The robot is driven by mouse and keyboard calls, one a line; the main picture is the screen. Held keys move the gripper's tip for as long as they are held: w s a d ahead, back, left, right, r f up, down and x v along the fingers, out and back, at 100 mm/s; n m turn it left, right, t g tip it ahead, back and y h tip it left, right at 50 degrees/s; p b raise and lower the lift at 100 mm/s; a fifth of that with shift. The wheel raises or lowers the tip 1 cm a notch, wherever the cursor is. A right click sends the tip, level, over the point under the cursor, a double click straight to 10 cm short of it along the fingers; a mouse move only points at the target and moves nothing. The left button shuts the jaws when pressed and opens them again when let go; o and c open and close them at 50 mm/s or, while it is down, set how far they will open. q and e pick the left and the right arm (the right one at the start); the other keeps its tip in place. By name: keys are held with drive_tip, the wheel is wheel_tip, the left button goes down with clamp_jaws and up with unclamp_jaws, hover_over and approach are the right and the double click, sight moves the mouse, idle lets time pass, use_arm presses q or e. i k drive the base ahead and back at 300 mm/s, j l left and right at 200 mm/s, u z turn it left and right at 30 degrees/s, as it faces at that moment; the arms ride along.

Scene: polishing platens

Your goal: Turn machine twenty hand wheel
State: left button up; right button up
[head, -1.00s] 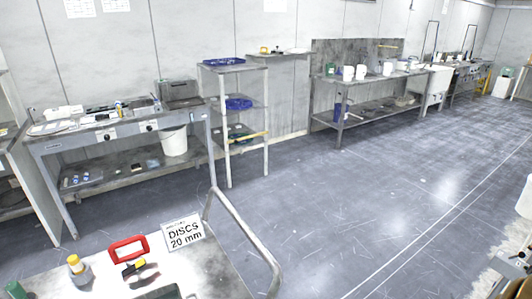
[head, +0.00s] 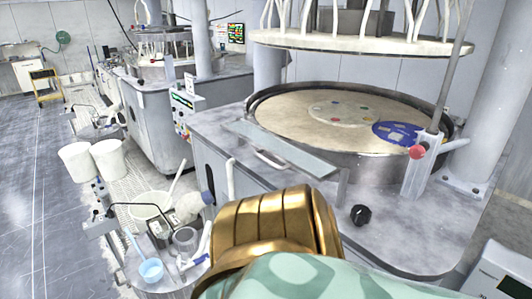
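A large polishing machine with a round platen (head: 285,118) fills the right of the head view. Its tan surface carries several small coloured discs and a blue round piece (head: 398,133). A small black knob (head: 361,214) sits on the grey machine top (head: 420,225) near its front edge. A red knob (head: 417,152) sits on an upright grey bracket right of the platen. I cannot tell which of these is the hand wheel, and no machine number is readable. A gold and pale green link of mine covers the bottom middle. Neither gripper shows.
A second machine (head: 150,105) stands behind. The blue-grey floor (head: 35,205) is open at far left.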

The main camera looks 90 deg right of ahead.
sight(360, 215)
drive_tip(key=z, duration=3.6)
